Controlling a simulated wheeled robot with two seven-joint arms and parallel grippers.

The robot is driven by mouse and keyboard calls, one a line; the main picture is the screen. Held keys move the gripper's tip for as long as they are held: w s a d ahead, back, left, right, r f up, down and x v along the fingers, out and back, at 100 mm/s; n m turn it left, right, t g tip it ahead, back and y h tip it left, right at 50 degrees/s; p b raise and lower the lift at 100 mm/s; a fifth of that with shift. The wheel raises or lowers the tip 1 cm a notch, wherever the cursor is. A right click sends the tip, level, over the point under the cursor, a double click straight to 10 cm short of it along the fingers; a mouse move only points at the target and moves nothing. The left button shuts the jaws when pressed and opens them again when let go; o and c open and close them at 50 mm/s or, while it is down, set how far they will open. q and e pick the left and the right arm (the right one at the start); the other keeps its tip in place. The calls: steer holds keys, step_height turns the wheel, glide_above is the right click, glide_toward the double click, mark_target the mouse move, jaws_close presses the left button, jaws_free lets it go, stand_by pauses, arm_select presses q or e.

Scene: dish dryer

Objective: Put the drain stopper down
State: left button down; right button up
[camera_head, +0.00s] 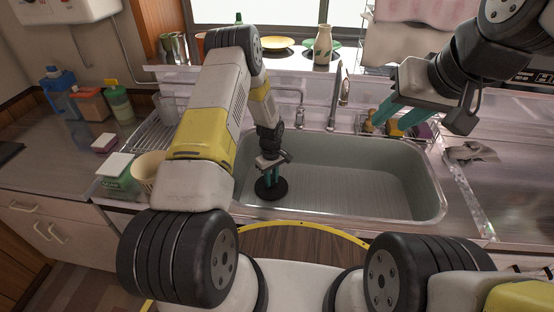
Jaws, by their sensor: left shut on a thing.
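The drain stopper (271,190) is a dark round disc at the left part of the sink (375,185). My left gripper (270,177) points down and is shut on the top of the stopper. I cannot tell whether the stopper touches the sink floor. The drain opening is not visible. My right gripper (392,118) hangs at the upper right with its teal fingers apart, in front of the rack behind the sink.
A faucet (342,85) stands behind the sink. Bottles (118,100) stand on the left counter. A grey cloth (470,152) lies on the right counter. The sink's middle and right are clear.

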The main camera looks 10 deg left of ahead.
arm_select(q)
steer(key=shift+f, duration=0.3)
steer(key=c, duration=1.2)
jaws_free()
steer(key=shift+c, duration=0.2)
steer(key=shift+r, duration=0.1)
step_height(320, 180, up, 12)
step_height(320, 180, up, 13)
steer(key=m+t, duration=0.1)
steer(key=m, duration=0.1)
glide_above(272, 181)
steer(key=s+a, duration=0.1)
steer(key=s+r+m+t+h, duration=0.1)
steer(key=s+r, duration=0.2)
steer(key=r, duration=0.4)
steer(key=s+r+m+t, duration=0.1)
steer(key=s+r, duration=0.3)
steer(key=r, duration=0.2)
steer(key=s+r+m+t, duration=0.1)
steer(key=s+r+m, duration=0.1)
steer(key=s+r, duration=0.4)
steer(key=s+r+m+t+h, duration=0.1)
steer(key=s+r, duration=0.5)
steer(key=s, duration=0.9)
steer(key=m+t, duration=0.1)
steer(key=m, duration=0.1)
steer(key=shift+a+r+m, duration=0.15)
steer(key=shift+a+m, duration=0.15)
steer(key=shift+a, duration=0.1)
